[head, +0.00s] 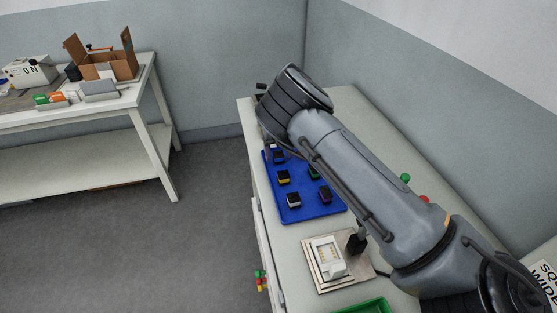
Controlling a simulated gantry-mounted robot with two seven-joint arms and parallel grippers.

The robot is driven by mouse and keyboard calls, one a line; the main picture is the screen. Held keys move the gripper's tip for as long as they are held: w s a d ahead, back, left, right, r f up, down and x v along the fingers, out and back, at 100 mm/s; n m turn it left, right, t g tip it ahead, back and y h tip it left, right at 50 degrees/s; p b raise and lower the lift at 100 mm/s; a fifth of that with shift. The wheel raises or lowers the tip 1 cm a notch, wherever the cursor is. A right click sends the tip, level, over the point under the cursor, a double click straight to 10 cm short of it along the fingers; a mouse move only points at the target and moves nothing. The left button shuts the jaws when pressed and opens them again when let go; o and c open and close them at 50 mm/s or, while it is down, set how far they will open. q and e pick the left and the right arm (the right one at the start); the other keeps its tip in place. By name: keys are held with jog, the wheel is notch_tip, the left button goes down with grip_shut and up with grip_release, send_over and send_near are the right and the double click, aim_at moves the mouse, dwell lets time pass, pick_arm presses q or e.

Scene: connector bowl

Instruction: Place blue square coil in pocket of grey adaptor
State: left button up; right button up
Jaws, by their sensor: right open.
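A blue tray (308,212) on the table holds several small dark blocks with coloured bases. The block at its far left (279,156) looks dark with a bluish base, but it is too small to be sure it is the blue square coil. A pale grey-white fixture (328,257) sits on a square metal plate near the front; I cannot tell whether it is the grey adaptor. My right gripper (268,149) is open by the tray's far left corner, small and largely hidden by its own wrist. My left gripper is not in view.
A green tray (365,307) is at the table's front edge. Green (405,177) and red (424,198) buttons show beyond my right arm, which covers much of the table (262,184). Another table at the left bears an open cardboard box (104,66).

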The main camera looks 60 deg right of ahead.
jog(key=shift+c, duration=0.5)
jog(key=c, duration=1)
jog(key=shift+c, duration=0.2)
